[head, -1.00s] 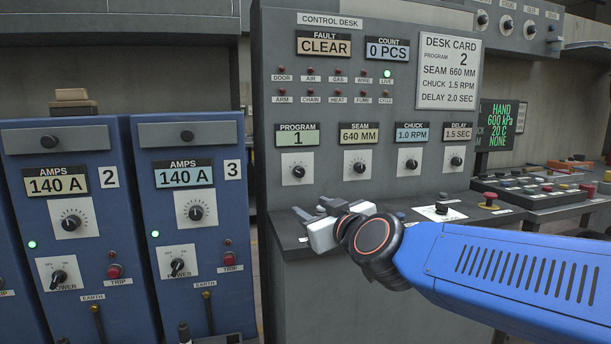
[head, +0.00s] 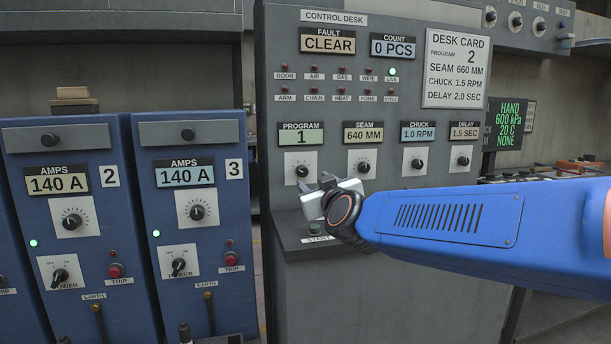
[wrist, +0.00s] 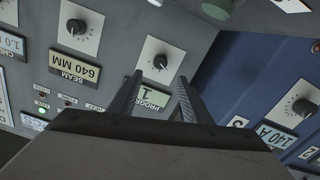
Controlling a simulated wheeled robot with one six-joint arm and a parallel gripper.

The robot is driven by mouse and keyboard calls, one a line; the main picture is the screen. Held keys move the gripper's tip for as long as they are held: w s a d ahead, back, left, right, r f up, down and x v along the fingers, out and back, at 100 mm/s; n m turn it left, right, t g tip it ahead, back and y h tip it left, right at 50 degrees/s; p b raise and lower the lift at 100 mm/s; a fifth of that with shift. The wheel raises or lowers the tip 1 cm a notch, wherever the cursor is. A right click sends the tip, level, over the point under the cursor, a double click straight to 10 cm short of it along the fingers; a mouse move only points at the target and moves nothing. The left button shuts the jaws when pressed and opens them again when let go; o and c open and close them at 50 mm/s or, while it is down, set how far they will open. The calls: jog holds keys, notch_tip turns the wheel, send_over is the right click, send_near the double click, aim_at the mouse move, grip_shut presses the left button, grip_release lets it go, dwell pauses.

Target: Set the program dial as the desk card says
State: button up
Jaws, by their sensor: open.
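The program dial (head: 302,171) is a black knob on a white plate, under a display (head: 301,137) reading 1. The desk card (head: 457,66) reads program 2, seam 660 mm, chuck 1.5 rpm, delay 2.0 sec. My gripper (head: 326,181) is open and empty, just right of and below the program dial in the head view. In the wrist view the program dial (wrist: 160,62) lies beyond and between my two fingers (wrist: 157,98), apart from them. The fingers partly cover the program label there.
The seam dial (head: 362,167), chuck dial (head: 416,161) and delay dial (head: 462,160) sit in a row to the right. A green start button (head: 315,228) is on the ledge below my gripper. Blue power units (head: 190,240) stand at left.

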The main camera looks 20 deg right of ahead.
aim_at(303, 172)
jog(key=w, duration=0.9)
jog(key=shift+w, duration=0.25)
jog(key=c, duration=1)
